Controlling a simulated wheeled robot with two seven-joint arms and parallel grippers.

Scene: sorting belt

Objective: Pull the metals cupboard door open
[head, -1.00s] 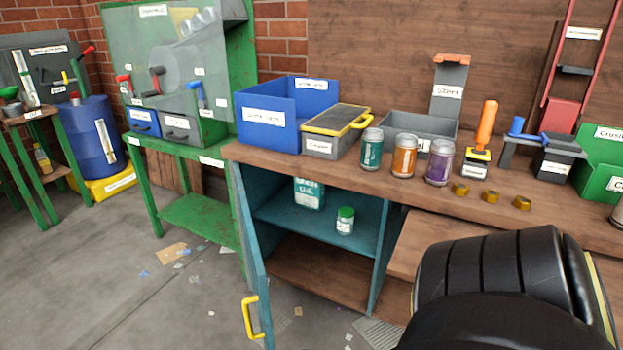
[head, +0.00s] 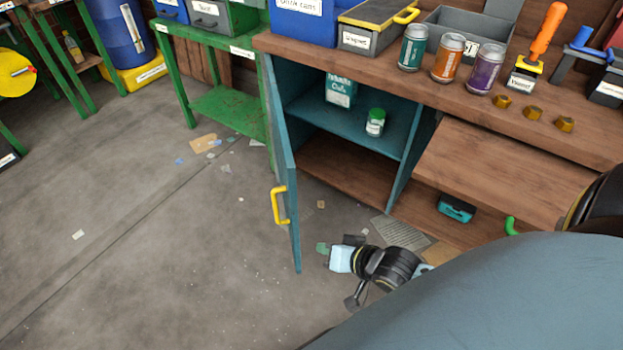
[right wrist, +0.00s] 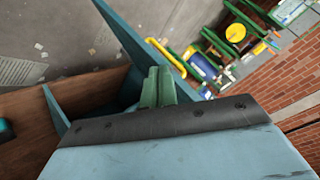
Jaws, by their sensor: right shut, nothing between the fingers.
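The blue cupboard door (head: 283,165) stands open, swung out from the cupboard under the bench. Its yellow handle (head: 279,205) is on the outer face. In the right wrist view the door (right wrist: 140,38) runs past my fingertips, with the handle (right wrist: 160,50) on its far side. My right gripper (head: 323,249) is low, right of the door's free edge, on its inner side. Its green fingers (right wrist: 157,87) are together and empty. I cannot tell whether they touch the door. No metals label on the door is readable. My left gripper is out of view.
Inside the cupboard are a labelled teal box (head: 341,90) and a green-lidded jar (head: 375,122) on the shelf. Cans, including an orange one (head: 447,57), stand on the bench above. The floor left of the door is open, with scattered scraps.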

